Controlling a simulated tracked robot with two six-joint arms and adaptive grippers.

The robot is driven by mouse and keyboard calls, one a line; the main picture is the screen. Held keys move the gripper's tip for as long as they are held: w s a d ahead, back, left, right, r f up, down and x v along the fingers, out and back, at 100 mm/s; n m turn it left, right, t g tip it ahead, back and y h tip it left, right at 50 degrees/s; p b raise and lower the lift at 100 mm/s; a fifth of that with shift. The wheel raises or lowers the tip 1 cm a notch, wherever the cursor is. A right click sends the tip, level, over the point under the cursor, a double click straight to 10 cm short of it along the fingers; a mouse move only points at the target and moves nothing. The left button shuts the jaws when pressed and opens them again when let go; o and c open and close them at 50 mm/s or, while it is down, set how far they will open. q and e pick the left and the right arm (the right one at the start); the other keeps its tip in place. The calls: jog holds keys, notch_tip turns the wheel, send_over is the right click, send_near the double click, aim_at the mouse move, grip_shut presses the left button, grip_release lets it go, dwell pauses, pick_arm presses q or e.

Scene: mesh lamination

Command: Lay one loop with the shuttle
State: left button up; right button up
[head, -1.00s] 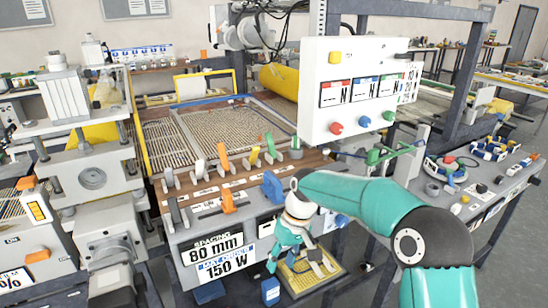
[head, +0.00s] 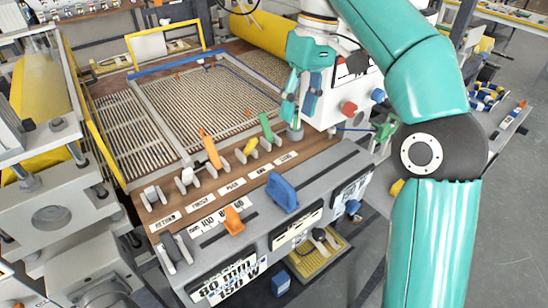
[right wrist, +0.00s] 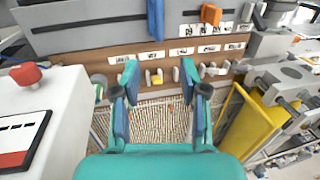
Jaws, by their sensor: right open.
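The mesh bed (head: 190,105) lies in a pale frame with a blue bar (head: 180,62) along its far edge. I cannot tell which part is the shuttle. A row of levers stands at the bed's near edge, with an orange lever (head: 210,150), a yellow one (head: 248,150) and a green one (head: 266,130). A blue handle (head: 283,193) and an orange handle (head: 233,221) sit on the front panel slots. My right gripper (head: 300,112) is open and empty above the bed's right near corner. My left gripper is out of view.
A white box with coloured knobs (head: 345,115) stands close right of my gripper. It also fills the left of the right wrist view (right wrist: 40,125). A yellow roll (head: 262,34) lies behind the bed. A grey press (head: 55,215) stands at left.

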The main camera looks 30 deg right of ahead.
jog(key=b, duration=0.3)
send_near(283, 180)
jog(key=f+b, duration=0.1)
jog(key=f, duration=0.2)
jog(key=a+f+b, duration=0.1)
jog(key=f, duration=0.3)
jog(key=shift+a+f, duration=0.2)
jog(key=shift+s+a+f, duration=0.1)
jog(key=shift+a+f, duration=0.05)
jog(key=shift+f, duration=0.5)
grip_shut()
